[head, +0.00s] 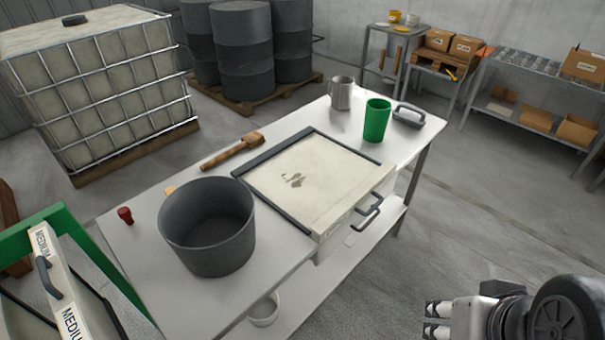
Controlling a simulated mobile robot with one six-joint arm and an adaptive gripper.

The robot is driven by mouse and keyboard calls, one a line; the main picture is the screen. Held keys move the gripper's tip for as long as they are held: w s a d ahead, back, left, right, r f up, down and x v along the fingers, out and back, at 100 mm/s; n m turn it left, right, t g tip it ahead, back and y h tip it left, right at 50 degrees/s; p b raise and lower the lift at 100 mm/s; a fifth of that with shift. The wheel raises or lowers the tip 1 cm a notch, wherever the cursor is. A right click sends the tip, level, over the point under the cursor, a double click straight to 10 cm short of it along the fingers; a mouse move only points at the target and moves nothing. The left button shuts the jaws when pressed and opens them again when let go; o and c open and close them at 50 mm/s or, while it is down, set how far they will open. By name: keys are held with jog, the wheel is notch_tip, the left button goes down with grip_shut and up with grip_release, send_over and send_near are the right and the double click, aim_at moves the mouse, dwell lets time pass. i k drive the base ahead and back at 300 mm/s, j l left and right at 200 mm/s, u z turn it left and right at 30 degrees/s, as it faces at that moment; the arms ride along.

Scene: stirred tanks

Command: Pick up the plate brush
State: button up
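I cannot tell for sure which thing is the plate brush. A brown wooden tool (233,151) with a long handle and a block-like head lies on the white table, along the far left edge of a framed plate (318,172). A grey block with a loop handle (409,115) lies at the table's far right end, beside a green cup (376,120). Bristles are too small to make out on either. My gripper (434,319) is at the bottom right, off the table and far from both tools. Its two fingers are apart with nothing between them.
A green frame (62,218) with plates is at left. The floor right of the table is clear.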

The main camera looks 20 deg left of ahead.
aim_at(398, 112)
jog(key=i+l+u, duration=0.15)
jog(key=i, duration=0.45)
jog(key=i+l+u, duration=0.1)
jog(key=i+l, duration=0.25)
jog(key=i, duration=0.3)
jog(key=i+l+u, duration=0.15)
jog(key=i+l, duration=0.2)
jog(key=i, duration=0.25)
jog(key=i+l+u, duration=0.15)
jog(key=i+l, duration=0.25)
jog(key=i, duration=0.15)
